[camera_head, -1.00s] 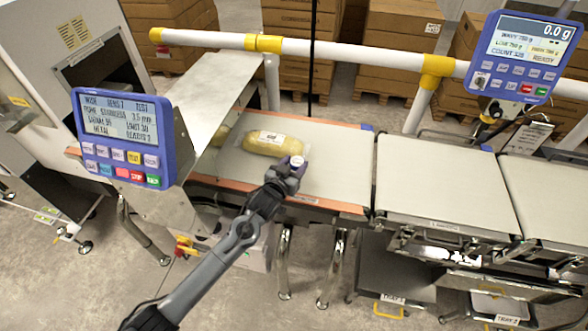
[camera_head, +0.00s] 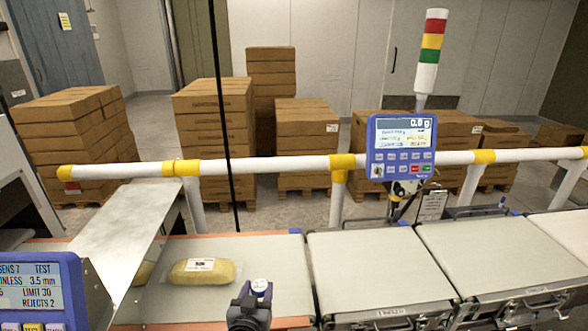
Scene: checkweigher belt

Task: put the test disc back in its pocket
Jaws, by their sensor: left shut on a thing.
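My left gripper (camera_head: 252,300) comes up from the bottom edge over the near side of the infeed belt (camera_head: 270,247). It is shut on the test disc (camera_head: 260,287), a small piece with a white top, held just right of and nearer than a yellow bagged product (camera_head: 202,271). Most of my left arm is below the frame. The disc's pocket cannot be made out in this view. My right gripper is not in view.
A second yellow bag (camera_head: 143,272) lies partly behind the metal hood plate (camera_head: 117,226). The blue detector panel (camera_head: 45,290) stands at lower left. Empty weigher belts (camera_head: 377,268) lie to the right. A white and yellow guard rail (camera_head: 262,164) runs behind, with a display (camera_head: 401,146) on it.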

